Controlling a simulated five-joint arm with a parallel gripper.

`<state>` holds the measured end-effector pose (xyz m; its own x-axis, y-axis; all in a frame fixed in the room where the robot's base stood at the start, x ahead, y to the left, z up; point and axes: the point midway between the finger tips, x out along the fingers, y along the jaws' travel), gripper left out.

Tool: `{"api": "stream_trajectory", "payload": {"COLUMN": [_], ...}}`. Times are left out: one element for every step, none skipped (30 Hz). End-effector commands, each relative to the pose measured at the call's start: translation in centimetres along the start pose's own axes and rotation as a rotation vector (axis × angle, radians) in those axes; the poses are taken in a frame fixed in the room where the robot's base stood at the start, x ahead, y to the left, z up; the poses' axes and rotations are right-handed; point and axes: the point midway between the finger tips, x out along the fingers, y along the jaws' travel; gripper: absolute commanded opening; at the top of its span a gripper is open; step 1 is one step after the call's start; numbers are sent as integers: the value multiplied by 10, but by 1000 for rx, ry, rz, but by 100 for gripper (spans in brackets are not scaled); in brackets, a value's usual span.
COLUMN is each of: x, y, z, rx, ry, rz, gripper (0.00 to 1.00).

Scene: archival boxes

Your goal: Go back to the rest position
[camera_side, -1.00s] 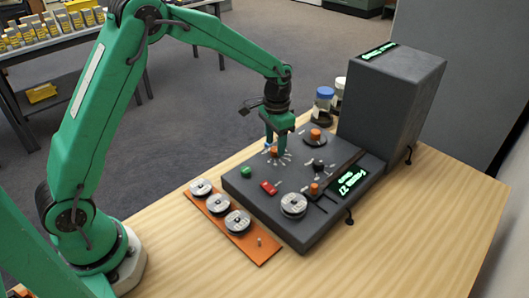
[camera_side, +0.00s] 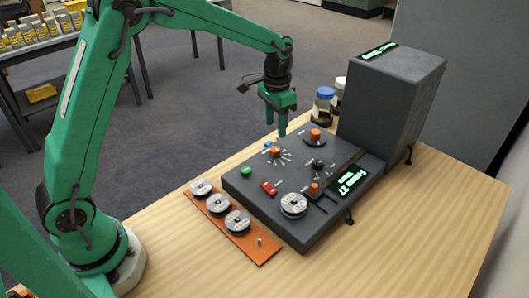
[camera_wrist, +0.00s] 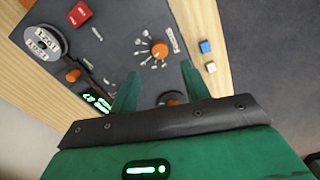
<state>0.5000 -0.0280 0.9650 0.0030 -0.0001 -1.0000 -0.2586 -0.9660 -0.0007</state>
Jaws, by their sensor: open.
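My gripper (camera_side: 276,122) is green and hangs above the dark grey control panel (camera_side: 245,195), clear of its knobs. Its fingers are apart with nothing between them. In the wrist view my gripper (camera_wrist: 158,85) shows its two fingers spread over the panel. An orange knob (camera_side: 274,151) with white marks around it sits on the panel below the gripper; it also shows in the wrist view (camera_wrist: 159,50). A second orange knob (camera_side: 315,135) is to the right of it, partly hidden behind the gripper in the wrist view.
A dark box (camera_side: 390,105) stands behind the panel on the right. Two jars, one blue-lidded (camera_side: 323,102), stand beside it. An orange strip (camera_side: 218,222) with several discs lies in front. A disc (camera_side: 293,205) is on the panel. The wooden table (camera_side: 400,240) is clear at the front right.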

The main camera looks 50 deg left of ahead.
Motion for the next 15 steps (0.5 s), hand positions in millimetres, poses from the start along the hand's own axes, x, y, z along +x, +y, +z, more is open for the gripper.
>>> {"api": "stream_trajectory", "payload": {"x": [-2, -4, -7, -9, -12, -17, -20, -24, -30, -34, -39, -46, -50, -55, -61], "y": [0, 0, 0, 0, 0, 1, 1, 1, 2, 2, 2, 3, 4, 4, 5], "z": [1, 2, 4, 6, 7, 10, 13, 16, 21, 24, 28, 34, 38, 43, 49], "rx": [-2, -3, -5, -6, -8, -12, -15, -18, -23, -27, -32, -38, -42, -46, -52], "ry": [4, 6, 10, 13, 18, 25, 29, 36, 45, 52, 60, 71, 79, 89, 100], "rz": [-1, -1, -2, -3, -4, -5, -6, -7, -9, -10, -12, -14, -16, -17, -19], "gripper": [47, 47, 47, 47, 47, 47, 47, 47, 47, 47, 47, 47, 47, 47, 47]}}
